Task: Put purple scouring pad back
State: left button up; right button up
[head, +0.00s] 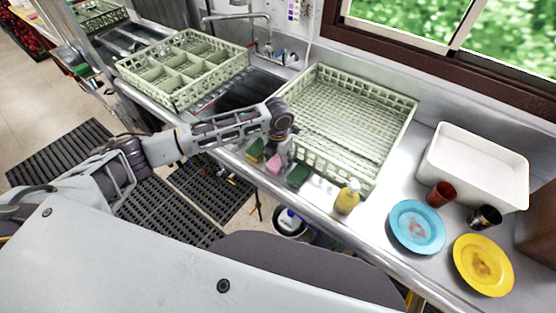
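Several scouring pads lie in a row along the counter's front edge, before the green dish rack. One is green with a yellow side (255,151), one is pink (274,163), and one is dark green (299,175). No pad looks clearly purple; the pink one comes closest in colour. My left gripper (282,157) points down at the row, right beside or over the pink pad. Its fingers are small and partly hidden by its own wrist, so I cannot tell whether they are open or touch a pad. My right gripper is not in view.
An empty green rack (345,120) stands behind the pads, a divided rack (185,70) to the left past the sink. Farther right are a blue plate (417,227), yellow plate (483,266), cups and a white tub (474,167).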

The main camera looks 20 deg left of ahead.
aim_at(278, 160)
pick_arm(q)
jog(key=shift+o, duration=0.6)
notch_tip(278, 160, up, 12)
jog(key=b, duration=0.1)
jog(key=shift+r, duration=0.2)
dwell(0.3)
dwell(0.4)
